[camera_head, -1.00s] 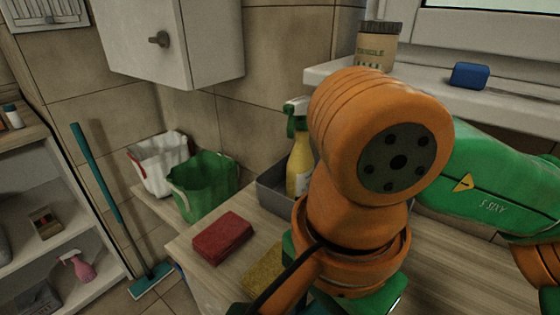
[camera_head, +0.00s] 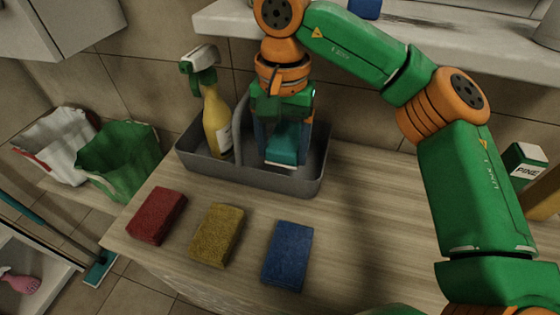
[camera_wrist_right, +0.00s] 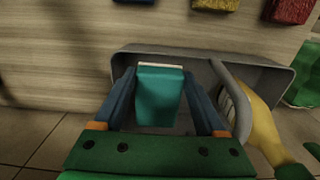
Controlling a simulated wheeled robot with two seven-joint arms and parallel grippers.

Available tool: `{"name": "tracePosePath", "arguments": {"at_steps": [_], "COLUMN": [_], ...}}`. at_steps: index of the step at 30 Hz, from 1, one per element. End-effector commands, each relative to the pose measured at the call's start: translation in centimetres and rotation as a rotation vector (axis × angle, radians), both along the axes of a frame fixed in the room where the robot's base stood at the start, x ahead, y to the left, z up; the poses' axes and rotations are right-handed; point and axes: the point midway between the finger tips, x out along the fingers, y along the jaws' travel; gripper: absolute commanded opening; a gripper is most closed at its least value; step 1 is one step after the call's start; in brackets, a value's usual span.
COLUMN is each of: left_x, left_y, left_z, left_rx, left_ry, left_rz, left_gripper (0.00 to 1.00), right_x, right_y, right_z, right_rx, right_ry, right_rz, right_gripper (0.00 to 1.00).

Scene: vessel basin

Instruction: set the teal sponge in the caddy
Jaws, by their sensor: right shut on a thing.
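The teal sponge (camera_head: 284,149) is held upright between the fingers of my right gripper (camera_head: 283,143). It also shows in the wrist view (camera_wrist_right: 158,95), a finger on each side. The grey caddy (camera_head: 250,184) stands against the back wall, with a divider or handle (camera_wrist_right: 232,92) across its middle. Sponge and gripper are at the caddy's right compartment, right of that divider in the head view. The sponge's lower end appears within the rim; I cannot tell whether it touches the floor. My left gripper is not in view.
A yellow spray bottle (camera_head: 216,122) stands in the caddy's left compartment. Red (camera_head: 157,215), yellow (camera_head: 217,234) and blue (camera_head: 287,256) sponges lie on the counter in front. A window sill (camera_head: 225,22) overhangs behind.

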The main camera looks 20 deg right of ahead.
Motion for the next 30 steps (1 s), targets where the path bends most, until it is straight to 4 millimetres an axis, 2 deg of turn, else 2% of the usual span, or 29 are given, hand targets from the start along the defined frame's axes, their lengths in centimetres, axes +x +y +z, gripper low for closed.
{"name": "tracePosePath", "arguments": {"at_steps": [3, 8, 14, 24, 25, 27, 30], "left_x": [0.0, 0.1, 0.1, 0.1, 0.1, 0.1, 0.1], "left_y": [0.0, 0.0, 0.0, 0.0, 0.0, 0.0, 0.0], "left_z": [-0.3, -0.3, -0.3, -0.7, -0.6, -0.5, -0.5], "left_rx": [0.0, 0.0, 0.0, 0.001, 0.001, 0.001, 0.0], "left_ry": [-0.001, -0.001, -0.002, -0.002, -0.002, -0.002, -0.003], "left_rz": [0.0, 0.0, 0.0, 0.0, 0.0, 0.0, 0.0], "left_gripper": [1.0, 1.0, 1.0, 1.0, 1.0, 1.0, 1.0], "right_x": [-0.1, -0.1, -0.2, -0.1, -0.1, -0.1, -0.1], "right_y": [0.0, 0.1, 0.1, 0.2, 0.2, 0.2, 0.2], "right_z": [-2.2, -3.6, -6.8, -7.5, -7.4, -7.3, -7.3], "right_rx": [-0.001, -0.001, 0.0, 0.001, 0.001, 0.001, 0.001], "right_ry": [0.001, 0.001, 0.002, -0.001, -0.001, -0.001, -0.001], "right_rz": [0.002, 0.001, 0.002, 0.002, 0.002, 0.002, 0.002], "right_gripper": [0.13, 0.13, 0.13, 0.13, 0.81, 1.0, 1.0]}}
